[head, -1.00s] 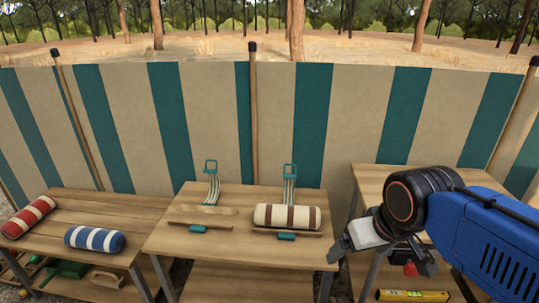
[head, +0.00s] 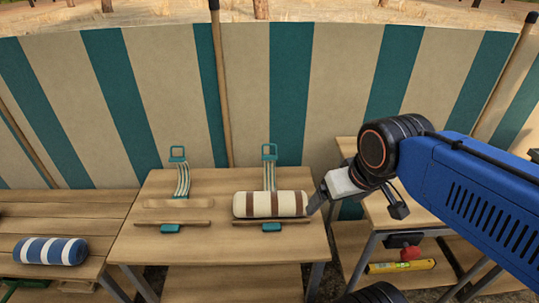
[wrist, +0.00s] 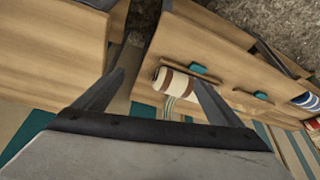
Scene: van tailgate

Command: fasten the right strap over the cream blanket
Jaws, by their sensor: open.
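The cream blanket (head: 261,204), a roll with brown bands, lies on the right half of the middle table (head: 220,250), behind a wooden rail. The right strap (head: 269,178) stands up behind it, its pale striped webbing topped by a teal buckle (head: 269,152). It is not over the blanket. A teal catch (head: 271,227) sits in front of the rail. My gripper (head: 357,206) is open and empty, right of the blanket's right end. In the wrist view the blanket (wrist: 170,82) shows beyond my open gripper (wrist: 158,76). The right buckle is not clear there.
A left strap (head: 183,180) stands with its own buckle and catch (head: 170,228) over an empty place. A blue-striped roll (head: 50,250) lies on the left table. A striped windbreak (head: 250,70) closes the back. A right table (head: 380,212) stands below my arm.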

